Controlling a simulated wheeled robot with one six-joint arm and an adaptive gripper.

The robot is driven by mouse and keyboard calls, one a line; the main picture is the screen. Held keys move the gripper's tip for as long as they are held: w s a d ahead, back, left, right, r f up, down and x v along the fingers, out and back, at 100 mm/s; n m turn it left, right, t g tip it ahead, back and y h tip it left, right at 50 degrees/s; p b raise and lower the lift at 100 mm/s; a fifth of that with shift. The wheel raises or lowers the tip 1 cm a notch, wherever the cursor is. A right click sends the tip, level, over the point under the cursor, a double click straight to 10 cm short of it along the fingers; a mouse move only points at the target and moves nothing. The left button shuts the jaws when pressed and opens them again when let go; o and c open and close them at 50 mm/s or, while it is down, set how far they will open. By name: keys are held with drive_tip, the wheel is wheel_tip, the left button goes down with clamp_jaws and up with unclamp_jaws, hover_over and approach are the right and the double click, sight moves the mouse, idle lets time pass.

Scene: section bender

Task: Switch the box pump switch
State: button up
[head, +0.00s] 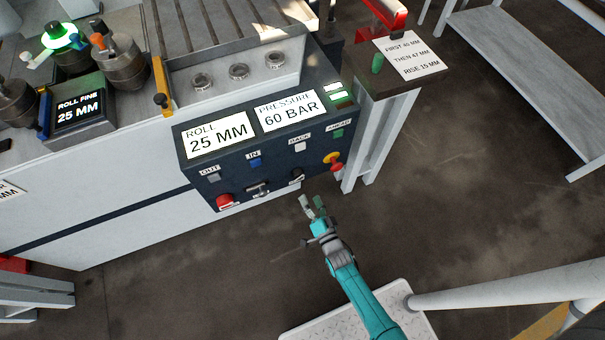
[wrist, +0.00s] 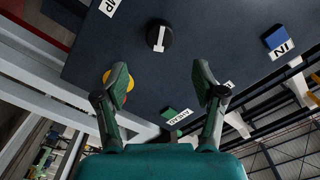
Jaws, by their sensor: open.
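The dark control box (head: 250,150) is on the front of the machine, with screens reading roll 25 mm and pressure 60 bar. A round black rotary switch (head: 297,179) sits near the lower right of its face. In the wrist view this switch (wrist: 160,38) shows a white bar that runs up and down the picture; a label beside it is cut off, so I cannot read it fully. My gripper (head: 311,203) is open and empty, just below and right of the switch in the head view. In the wrist view my gripper (wrist: 161,82) points at the panel, fingers apart, with the switch beyond them.
A red emergency button on a yellow base (head: 333,162) is right of the switch; my left finger partly covers it in the wrist view. A red knob (head: 225,201), a lever (head: 257,190) and several push buttons share the panel. Floor before the box is clear.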

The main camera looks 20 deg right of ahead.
sight(299, 177)
drive_tip(key=w, duration=0.9)
drive_tip(key=shift+w, duration=0.4)
drive_tip(key=c, duration=1.1)
drive_tip(key=shift+c, duration=0.2)
drive_tip(key=shift+n, duration=0.3)
drive_tip(key=n, duration=0.5)
drive_tip(key=shift+n, duration=0.3)
drive_tip(key=n, duration=0.5)
drive_tip(key=shift+n, duration=0.3)
